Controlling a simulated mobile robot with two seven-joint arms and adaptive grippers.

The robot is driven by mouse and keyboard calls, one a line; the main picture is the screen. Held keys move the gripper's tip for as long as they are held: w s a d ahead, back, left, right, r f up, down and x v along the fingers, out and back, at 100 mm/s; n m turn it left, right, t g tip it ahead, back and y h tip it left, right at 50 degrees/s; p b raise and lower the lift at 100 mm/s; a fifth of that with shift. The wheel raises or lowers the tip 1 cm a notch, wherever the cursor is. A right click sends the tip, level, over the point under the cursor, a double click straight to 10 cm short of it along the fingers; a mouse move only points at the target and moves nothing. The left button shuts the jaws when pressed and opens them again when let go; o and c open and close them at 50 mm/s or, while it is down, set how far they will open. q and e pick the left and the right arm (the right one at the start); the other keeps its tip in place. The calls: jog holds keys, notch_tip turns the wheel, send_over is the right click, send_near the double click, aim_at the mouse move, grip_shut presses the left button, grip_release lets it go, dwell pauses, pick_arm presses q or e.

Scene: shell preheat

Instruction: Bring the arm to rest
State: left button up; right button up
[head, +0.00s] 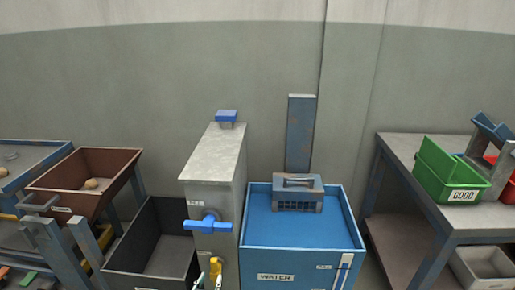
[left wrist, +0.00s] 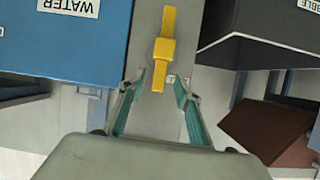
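My left gripper (head: 207,281) shows at the bottom edge of the head view, low in front of the grey column (head: 214,170). In the left wrist view its two teal fingers (left wrist: 160,84) are apart with nothing gripped. A yellow valve handle (left wrist: 163,48) stands lengthwise on the column. Its near end appears between the fingertips without visible contact; the depth gap is hard to tell. The yellow handle (head: 215,267) also shows in the head view, partly hidden. A blue valve handle (head: 208,222) sits crosswise above it. My right gripper is in neither view.
Right of the column is a blue water tank (head: 300,262) with a grey slotted block (head: 288,194). Left are a dark bin (head: 163,255) and a brown tray (head: 108,170) with a lump. At right, a table (head: 402,150) bears a green bin (head: 443,172).

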pick_arm(q)
jog(key=s+a+r+m+g+y, duration=0.1)
jog(key=s+a+r+m+g, duration=0.15)
jog(key=s, duration=0.65)
jog(key=s+a+r+m+g, duration=0.2)
jog(key=s+a, duration=0.2)
jog(key=s, duration=0.5)
jog(key=s+a+r+m+g+y, duration=0.1)
jog(key=s+a+r+m+g, duration=0.2)
jog(key=s, duration=0.5)
jog(key=s+a+r+y, duration=0.3)
jog(key=s+a+r, duration=0.3)
jog(key=s+r, duration=0.25)
jog(key=w+d+f+n+t+h+p, duration=0.1)
jog(key=d+f+n+t+h+p, duration=0.1)
jog(key=d, duration=0.6)
jog(key=w+d+f+n+t+h+p, duration=0.2)
jog(key=d+f+h+p, duration=0.1)
jog(key=d, duration=0.4)
jog(key=shift+w+d+f+t+h+p, duration=0.15)
jog(key=shift+d+f+t+h+p, duration=0.25)
jog(key=shift+f+h, duration=0.55)
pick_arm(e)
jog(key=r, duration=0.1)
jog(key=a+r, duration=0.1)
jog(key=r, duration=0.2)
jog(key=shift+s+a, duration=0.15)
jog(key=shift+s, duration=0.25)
